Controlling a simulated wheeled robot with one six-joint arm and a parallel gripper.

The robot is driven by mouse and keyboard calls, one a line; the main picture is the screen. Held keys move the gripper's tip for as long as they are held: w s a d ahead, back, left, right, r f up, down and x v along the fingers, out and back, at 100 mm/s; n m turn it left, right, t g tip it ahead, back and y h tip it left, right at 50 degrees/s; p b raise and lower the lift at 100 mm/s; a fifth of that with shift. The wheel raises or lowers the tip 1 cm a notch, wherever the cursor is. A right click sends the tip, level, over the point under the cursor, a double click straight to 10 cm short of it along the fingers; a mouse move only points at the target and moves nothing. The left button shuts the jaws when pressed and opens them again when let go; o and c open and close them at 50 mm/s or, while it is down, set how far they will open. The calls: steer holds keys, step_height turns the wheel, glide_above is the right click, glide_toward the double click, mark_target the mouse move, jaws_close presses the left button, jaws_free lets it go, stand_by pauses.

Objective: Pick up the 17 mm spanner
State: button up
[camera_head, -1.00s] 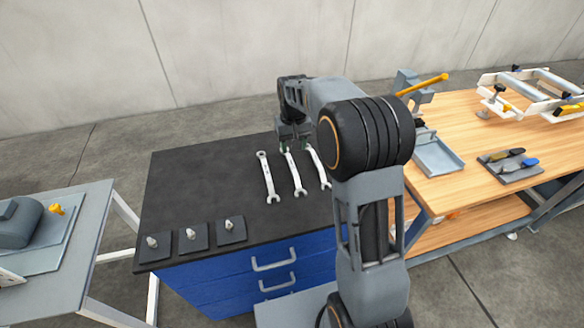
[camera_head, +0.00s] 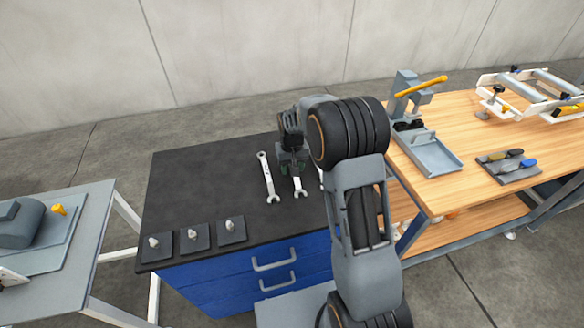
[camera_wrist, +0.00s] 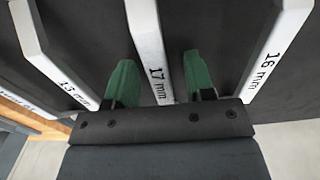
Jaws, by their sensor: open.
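The 17 mm spanner (camera_wrist: 148,50) is silver with "17 mm" printed on its shaft. In the wrist view it lies between the two green fingertips of my gripper (camera_wrist: 158,80), which is open with a gap on both sides of the shaft. In the head view the same middle spanner (camera_head: 298,186) shows its lower open end below my gripper (camera_head: 292,168); its upper part is hidden. A spanner marked 16 mm (camera_wrist: 275,55) lies to the right in the wrist view, and one marked 13 mm (camera_wrist: 45,55) to the left.
The spanners lie on the black top of a blue drawer cabinet (camera_head: 200,180). In the head view another spanner (camera_head: 267,178) is left of my gripper. Several dark square plates with small knobs (camera_head: 195,238) stand at the front left. A wooden workbench (camera_head: 465,190) stands on the right.

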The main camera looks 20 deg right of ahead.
jaws_close()
stand_by(0.4)
steer(key=shift+r, duration=0.15)
